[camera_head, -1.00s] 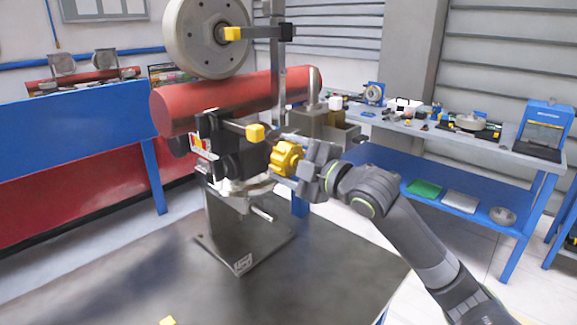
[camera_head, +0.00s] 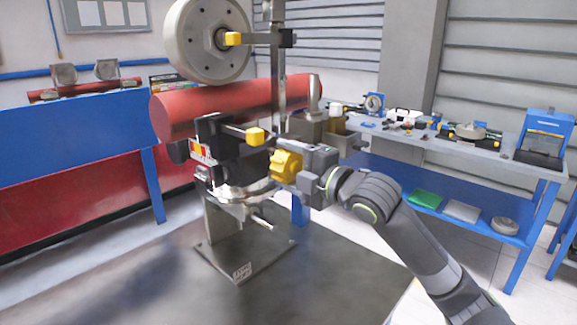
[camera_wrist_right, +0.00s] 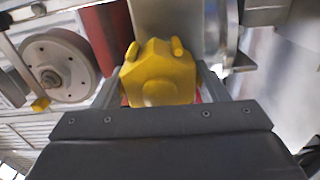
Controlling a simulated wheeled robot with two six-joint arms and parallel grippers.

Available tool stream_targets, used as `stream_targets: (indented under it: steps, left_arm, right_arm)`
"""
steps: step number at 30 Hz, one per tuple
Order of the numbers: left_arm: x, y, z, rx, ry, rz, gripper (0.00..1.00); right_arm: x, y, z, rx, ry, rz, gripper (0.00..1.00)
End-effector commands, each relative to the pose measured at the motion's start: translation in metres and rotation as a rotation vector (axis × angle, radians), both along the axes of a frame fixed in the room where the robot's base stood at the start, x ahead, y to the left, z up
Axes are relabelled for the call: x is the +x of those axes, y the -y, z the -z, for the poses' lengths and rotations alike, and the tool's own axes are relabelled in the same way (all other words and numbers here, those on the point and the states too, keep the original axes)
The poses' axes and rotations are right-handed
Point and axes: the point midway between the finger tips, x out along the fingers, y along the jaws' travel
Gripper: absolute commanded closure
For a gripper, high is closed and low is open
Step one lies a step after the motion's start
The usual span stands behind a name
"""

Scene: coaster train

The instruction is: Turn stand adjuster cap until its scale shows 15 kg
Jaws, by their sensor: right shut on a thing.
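The yellow adjuster cap (camera_head: 286,166) sits on the right side of the dark stand head (camera_head: 236,160). My right gripper (camera_head: 298,170) is shut on the cap, coming from its right. In the right wrist view the cap (camera_wrist_right: 160,75) fills the space between the two fingers of my right gripper (camera_wrist_right: 160,88). A small red, yellow and white scale plate (camera_head: 201,153) is on the stand's left face. Its reading is too small to make out. My left gripper is not in view.
A red cylinder (camera_head: 235,105) and a large grey wheel (camera_head: 208,40) are above the stand. A lever with a yellow knob (camera_head: 255,136) is close above the cap. A blue workbench (camera_head: 500,160) with tools stands at the right.

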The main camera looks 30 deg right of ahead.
Motion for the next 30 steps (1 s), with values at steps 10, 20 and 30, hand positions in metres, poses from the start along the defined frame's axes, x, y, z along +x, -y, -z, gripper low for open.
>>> stream_targets:
  steps: [10, 20, 30]
  left_arm:
    - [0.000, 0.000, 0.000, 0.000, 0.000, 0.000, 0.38]
    - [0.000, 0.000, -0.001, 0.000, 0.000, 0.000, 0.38]
    - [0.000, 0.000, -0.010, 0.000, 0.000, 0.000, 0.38]
  right_arm:
    - [0.000, 0.000, 0.001, 0.002, -0.002, 0.000, 0.12]
    - [-0.004, 0.002, 0.000, -0.001, -0.001, 0.002, 0.12]
    - [-0.038, 0.015, 0.000, -0.006, -0.002, 0.006, 0.12]
